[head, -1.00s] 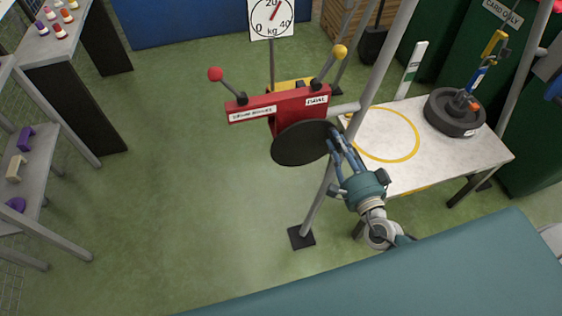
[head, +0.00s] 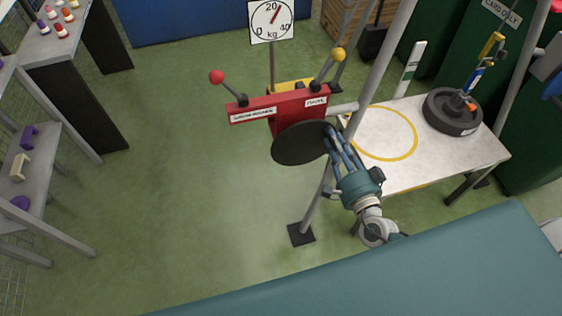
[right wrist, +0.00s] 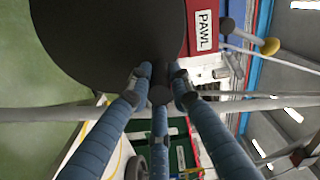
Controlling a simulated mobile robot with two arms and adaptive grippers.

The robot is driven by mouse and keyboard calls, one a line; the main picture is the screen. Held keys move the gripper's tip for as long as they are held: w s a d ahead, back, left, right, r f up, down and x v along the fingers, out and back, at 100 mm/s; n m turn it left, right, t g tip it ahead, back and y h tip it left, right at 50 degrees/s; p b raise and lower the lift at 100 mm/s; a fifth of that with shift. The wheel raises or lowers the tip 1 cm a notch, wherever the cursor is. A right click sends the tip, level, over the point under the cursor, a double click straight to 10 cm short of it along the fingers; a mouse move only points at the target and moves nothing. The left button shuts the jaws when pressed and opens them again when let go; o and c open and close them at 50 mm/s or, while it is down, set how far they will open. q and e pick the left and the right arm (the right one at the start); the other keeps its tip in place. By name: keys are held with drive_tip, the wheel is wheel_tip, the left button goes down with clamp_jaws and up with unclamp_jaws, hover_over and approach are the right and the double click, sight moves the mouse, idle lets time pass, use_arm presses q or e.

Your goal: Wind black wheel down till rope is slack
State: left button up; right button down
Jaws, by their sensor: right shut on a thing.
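The black wheel (head: 300,143) is a flat dark disc on the front of a red winch box (head: 283,104) fixed to a grey post. My right gripper (head: 332,135) is shut at the wheel's right edge. In the right wrist view the wheel (right wrist: 105,40) fills the upper left, and the blue fingers of my right gripper (right wrist: 158,82) close around a small dark knob by its rim. A dark round weight (head: 455,110) with an orange hook part sits on the white table (head: 490,155). I cannot make out the rope. My left gripper is out of view.
A dial marked in kg (head: 271,20) stands behind the winch, its red pointer just past 20. A red-knobbed lever (head: 217,77) and a yellow-knobbed lever (head: 338,54) rise from the box. Shelves (head: 45,150) stand at left. The floor left of the winch is clear.

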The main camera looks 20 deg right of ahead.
drive_tip(key=shift+w+a+r+n+p, duration=0.1)
drive_tip(key=shift+r+n+p, duration=0.05)
drive_tip(key=shift+r+p, duration=0.15)
drive_tip(key=shift+w+a+r+n+p, duration=0.1)
drive_tip(key=shift+r+n+p, duration=0.1)
drive_tip(key=shift+r, duration=0.2)
drive_tip(key=shift+a+r+n+p, duration=0.15)
drive_tip(key=shift+a+n+p, duration=0.1)
drive_tip(key=shift+n+p, duration=0.25)
drive_tip(key=shift+a, duration=0.1)
drive_tip(key=shift+a+r+n+p, duration=0.1)
drive_tip(key=shift+r+n+p, duration=0.15)
drive_tip(key=shift+p, duration=0.25)
drive_tip(key=c, duration=2)
unclamp_jaws()
drive_tip(key=shift+a, duration=0.1)
drive_tip(key=o, duration=0.6)
drive_tip(key=shift+s+f, duration=0.1)
drive_tip(key=shift+f, duration=0.1)
drive_tip(key=shift+o, duration=0.2)
drive_tip(key=shift+f, duration=0.1)
drive_tip(key=shift+s, duration=0.1)
